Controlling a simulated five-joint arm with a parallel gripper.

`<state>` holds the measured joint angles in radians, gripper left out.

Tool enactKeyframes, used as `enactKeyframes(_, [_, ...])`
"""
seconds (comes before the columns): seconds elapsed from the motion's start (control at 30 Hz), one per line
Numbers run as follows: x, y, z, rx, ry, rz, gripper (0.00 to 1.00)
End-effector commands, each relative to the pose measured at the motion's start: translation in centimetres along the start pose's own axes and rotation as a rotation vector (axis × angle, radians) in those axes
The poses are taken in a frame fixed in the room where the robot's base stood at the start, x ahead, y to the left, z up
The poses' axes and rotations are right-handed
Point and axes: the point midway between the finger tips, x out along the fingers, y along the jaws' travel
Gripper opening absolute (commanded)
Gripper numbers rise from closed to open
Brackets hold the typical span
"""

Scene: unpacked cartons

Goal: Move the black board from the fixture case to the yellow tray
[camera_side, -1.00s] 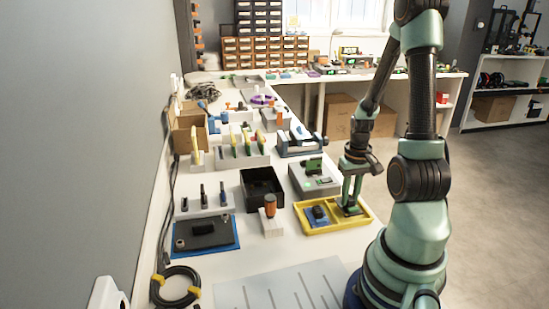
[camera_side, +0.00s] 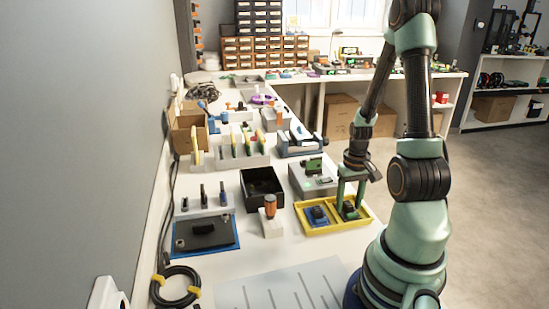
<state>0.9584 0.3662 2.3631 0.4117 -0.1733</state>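The yellow tray (camera_side: 333,230) has two compartments. A blue board with a dark part on it (camera_side: 317,215) lies in the left one. A small dark piece (camera_side: 349,211), probably the black board, sits in the right one. My gripper (camera_side: 350,207) is over that compartment, its two green fingers apart on either side of the dark piece. It appears open and does not visibly grip it. The grey fixture case (camera_side: 299,178) stands just behind the tray, with a green block (camera_side: 313,166) and a small dark patch on its top.
A black open bin (camera_side: 262,187) and an orange-handled tool in a white block (camera_side: 270,215) stand left of the tray. A dark plate on a blue mat (camera_side: 206,233) lies farther left. A pale slotted sheet (camera_side: 283,288) covers the front of the bench.

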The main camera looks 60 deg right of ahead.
Motion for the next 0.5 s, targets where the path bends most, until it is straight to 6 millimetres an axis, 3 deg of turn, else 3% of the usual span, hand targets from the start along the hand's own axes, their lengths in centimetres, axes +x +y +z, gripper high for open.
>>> enactKeyframes(0.27, [-0.4,0.0,0.0,0.000,0.001,0.000,0.59])
enactKeyframes(0.5, [-3.2,0.0,-0.1,0.000,0.005,0.001,0.59])
